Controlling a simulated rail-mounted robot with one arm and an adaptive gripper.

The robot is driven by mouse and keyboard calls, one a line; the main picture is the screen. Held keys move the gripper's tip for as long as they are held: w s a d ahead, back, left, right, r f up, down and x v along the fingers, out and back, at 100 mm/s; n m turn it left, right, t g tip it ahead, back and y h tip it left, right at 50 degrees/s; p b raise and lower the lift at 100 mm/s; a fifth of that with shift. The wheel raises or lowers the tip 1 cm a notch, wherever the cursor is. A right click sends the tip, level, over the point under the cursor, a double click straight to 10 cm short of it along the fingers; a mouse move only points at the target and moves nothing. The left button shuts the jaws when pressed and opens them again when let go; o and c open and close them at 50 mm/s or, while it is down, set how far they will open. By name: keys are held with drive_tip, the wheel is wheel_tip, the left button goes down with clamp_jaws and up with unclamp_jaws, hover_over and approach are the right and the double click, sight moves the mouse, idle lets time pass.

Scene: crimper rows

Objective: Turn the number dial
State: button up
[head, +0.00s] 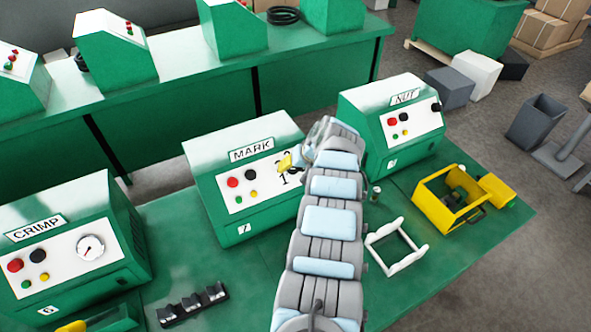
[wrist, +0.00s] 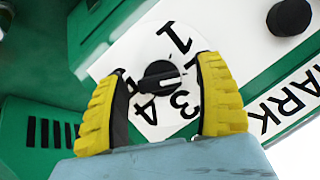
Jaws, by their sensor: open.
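The number dial (wrist: 161,80) is a black knob with a white pointer line, on a white plate with black numbers on the MARK machine (head: 215,166). The numbers 1, 3 and 4 show in the wrist view; the rest of the ring is partly hidden by my fingers. In the wrist view my gripper (wrist: 164,100) is open, with one yellow and black finger on each side of the knob and a gap on both sides. In the head view my gripper (head: 290,163) is at the right part of the MARK panel, and my arm and gripper partly cover the dial.
The CRIMP machine (head: 75,240) stands left of MARK and the NUT machine (head: 395,125) right of it. On the green table are a white frame (head: 396,246), a yellow bin (head: 447,211) and black holders (head: 192,303).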

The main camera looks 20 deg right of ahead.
drive_tip(key=shift+c, duration=0.3)
drive_tip(key=c, duration=1.1)
drive_tip(key=shift+f+m+b, duration=0.1)
drive_tip(key=shift+m+b, duration=0.3)
drive_tip(key=shift+b, duration=0.3)
drive_tip(key=o, duration=1.2)
drive_tip(key=shift+c, duration=0.2)
